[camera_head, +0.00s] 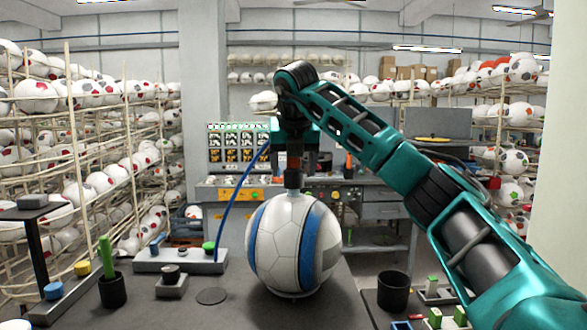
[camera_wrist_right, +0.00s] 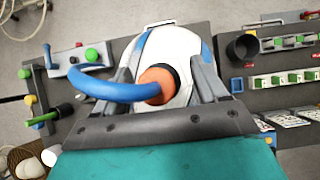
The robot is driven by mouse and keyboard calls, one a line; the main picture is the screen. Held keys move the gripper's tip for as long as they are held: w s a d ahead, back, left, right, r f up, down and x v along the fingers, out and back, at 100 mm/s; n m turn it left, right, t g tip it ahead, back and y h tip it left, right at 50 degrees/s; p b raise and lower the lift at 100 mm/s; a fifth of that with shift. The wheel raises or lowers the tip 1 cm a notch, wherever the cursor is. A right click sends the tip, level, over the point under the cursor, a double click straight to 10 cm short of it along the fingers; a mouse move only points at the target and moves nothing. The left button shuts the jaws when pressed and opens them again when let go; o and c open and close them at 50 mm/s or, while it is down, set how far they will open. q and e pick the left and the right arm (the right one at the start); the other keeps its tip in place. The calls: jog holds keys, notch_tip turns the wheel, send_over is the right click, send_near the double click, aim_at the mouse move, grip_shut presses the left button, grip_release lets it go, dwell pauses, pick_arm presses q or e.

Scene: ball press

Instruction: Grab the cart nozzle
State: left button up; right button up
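The cart nozzle (camera_head: 293,160) stands upright on top of the white and blue ball (camera_head: 285,250), with its blue hose (camera_head: 230,203) running down to the left. In the right wrist view the nozzle's orange-red end (camera_wrist_right: 158,84) and the hose (camera_wrist_right: 95,87) show above the ball (camera_wrist_right: 158,50). My right gripper (camera_head: 294,165) is over the ball with its fingers on either side of the nozzle. In the wrist view, the right gripper (camera_wrist_right: 166,78) looks open, with a gap between the nozzle and the right finger. My left gripper is not in view.
The ball rests on a dark table (camera_head: 225,315). A grey block with a green knob (camera_head: 208,248), a black cup with a green stick (camera_head: 112,290) and another black cup (camera_head: 393,291) stand around it. Racks of balls (camera_head: 85,150) line the left.

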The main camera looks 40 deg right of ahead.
jog(key=shift+r, duration=0.1)
jog(key=c, duration=1.2)
